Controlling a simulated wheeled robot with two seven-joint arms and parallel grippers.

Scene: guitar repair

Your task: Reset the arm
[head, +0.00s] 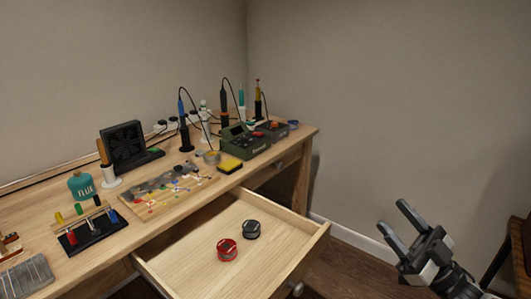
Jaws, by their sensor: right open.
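My right gripper (393,225) is at the lower right of the head view, with its two fingers apart and nothing between them. It is in free air to the right of the open drawer (185,258) and apart from it. My left gripper is out of view. The drawer is pulled out from the wooden workbench (135,235). In it lie a red round spool-like item (227,250) and a black one (252,229), side by side.
On the bench stand a green soldering station (245,143), a black fan unit (124,145), a teal flux jar (81,186), a parts board (170,188) and a yellow sponge (230,166). A brown wooden piece (520,250) is at the right edge. Floor shows between drawer and wall.

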